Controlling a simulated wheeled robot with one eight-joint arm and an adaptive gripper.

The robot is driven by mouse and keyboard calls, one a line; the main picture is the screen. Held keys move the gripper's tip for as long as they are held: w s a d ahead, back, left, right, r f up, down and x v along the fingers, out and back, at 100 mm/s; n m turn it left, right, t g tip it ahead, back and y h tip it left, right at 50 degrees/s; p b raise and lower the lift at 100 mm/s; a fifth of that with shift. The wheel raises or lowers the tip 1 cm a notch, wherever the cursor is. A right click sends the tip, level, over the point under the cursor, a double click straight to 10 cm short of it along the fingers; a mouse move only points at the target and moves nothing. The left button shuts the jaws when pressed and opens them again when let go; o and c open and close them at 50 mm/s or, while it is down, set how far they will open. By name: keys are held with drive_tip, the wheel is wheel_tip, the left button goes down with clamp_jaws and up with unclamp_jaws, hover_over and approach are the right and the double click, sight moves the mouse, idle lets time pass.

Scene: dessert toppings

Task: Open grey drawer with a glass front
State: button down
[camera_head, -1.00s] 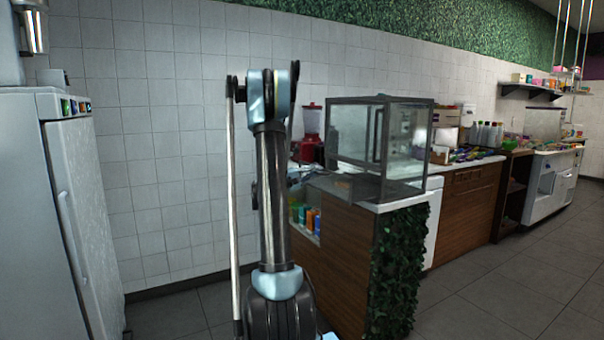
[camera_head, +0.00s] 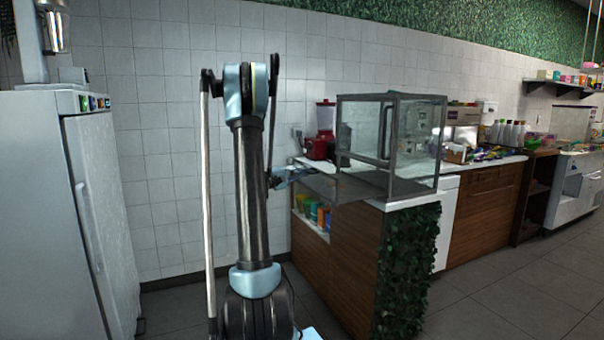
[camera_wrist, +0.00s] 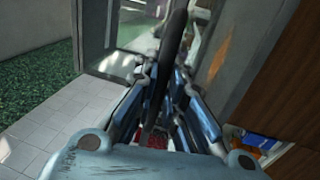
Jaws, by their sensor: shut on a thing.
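The grey-framed glass drawer case (camera_head: 419,194) stands on the white counter. Its clear panes and a dark upright bar show in the head view. A flat grey panel reaches left from its base, toward my gripper (camera_head: 283,178). In the wrist view, my gripper (camera_wrist: 167,78) is shut around a long dark handle bar (camera_wrist: 178,28), with the grey frame and glass (camera_wrist: 110,63) beyond it. My arm stands in front of the wall, left of the case. The exact contact on the bar is dark and partly hidden by the fingers.
A red blender (camera_head: 322,146) stands behind the case. Colourful containers (camera_head: 316,213) sit on a shelf in the counter's left side. A white fridge (camera_head: 45,215) is at left. A leafy panel (camera_head: 410,270) covers the counter end. Tiled floor at right is clear.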

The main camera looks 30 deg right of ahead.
drive_tip(key=c, duration=1.7)
unclamp_jaws()
drive_tip(key=shift+f, duration=0.1)
drive_tip(key=a, duration=0.4)
drive_tip(key=a+f, duration=0.1)
drive_tip(key=a, duration=0.2)
drive_tip(key=a+f, duration=0.1)
drive_tip(key=a, duration=0.3)
drive_tip(key=shift+w+a+f, duration=0.15)
drive_tip(key=shift+w+a, duration=0.2)
